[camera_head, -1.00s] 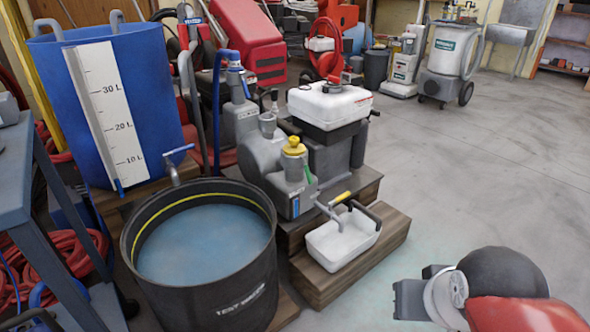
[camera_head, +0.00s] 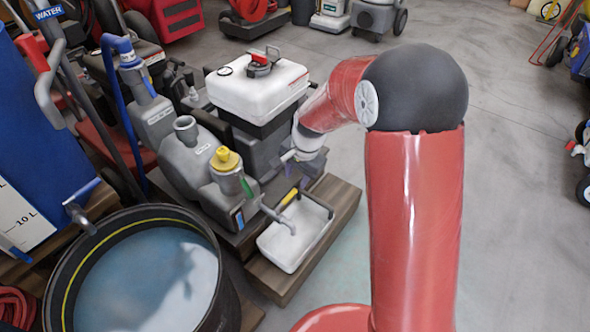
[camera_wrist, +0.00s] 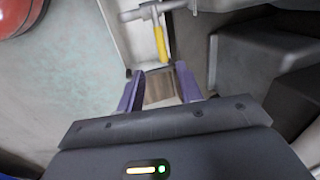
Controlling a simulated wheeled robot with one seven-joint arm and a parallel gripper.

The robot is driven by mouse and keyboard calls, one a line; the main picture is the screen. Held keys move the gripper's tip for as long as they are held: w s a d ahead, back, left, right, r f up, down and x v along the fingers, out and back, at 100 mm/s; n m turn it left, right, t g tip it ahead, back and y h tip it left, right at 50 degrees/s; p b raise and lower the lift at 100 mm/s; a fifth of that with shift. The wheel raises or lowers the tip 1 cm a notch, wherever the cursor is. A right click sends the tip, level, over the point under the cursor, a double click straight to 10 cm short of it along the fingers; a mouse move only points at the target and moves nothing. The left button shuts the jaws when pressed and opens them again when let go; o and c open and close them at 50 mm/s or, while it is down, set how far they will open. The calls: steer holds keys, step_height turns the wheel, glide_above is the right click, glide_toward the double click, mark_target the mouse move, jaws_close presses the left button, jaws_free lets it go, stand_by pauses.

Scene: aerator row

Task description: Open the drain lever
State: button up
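The drain lever (camera_head: 289,197) is a small yellow handle on a grey tap pipe, above a white tray (camera_head: 277,253). In the wrist view the yellow lever (camera_wrist: 161,45) lies just beyond the fingertips, near the middle between them. My gripper (camera_wrist: 159,72) has its two purple fingers apart, with only the wooden step seen between them. In the head view my gripper (camera_head: 303,168) is near the lever, partly hidden by my wrist. I see no clear contact with the lever.
The grey tank (camera_head: 195,155) with a yellow cap (camera_head: 225,159) stands left of the lever. A white-topped unit (camera_head: 257,88) is behind it. A black tub of water (camera_head: 150,275) is at lower left. Open floor (camera_head: 515,150) lies to the right.

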mark_target(291, 194)
steer(key=f, duration=0.2)
steer(key=w+a+f, duration=0.1)
steer(key=f, duration=0.2)
steer(key=f+b, duration=0.1)
steer(key=f, duration=0.2)
steer(key=shift+w+a, duration=0.2)
steer(key=shift+a, duration=0.05)
steer(key=shift+c, duration=0.5)
jaws_close()
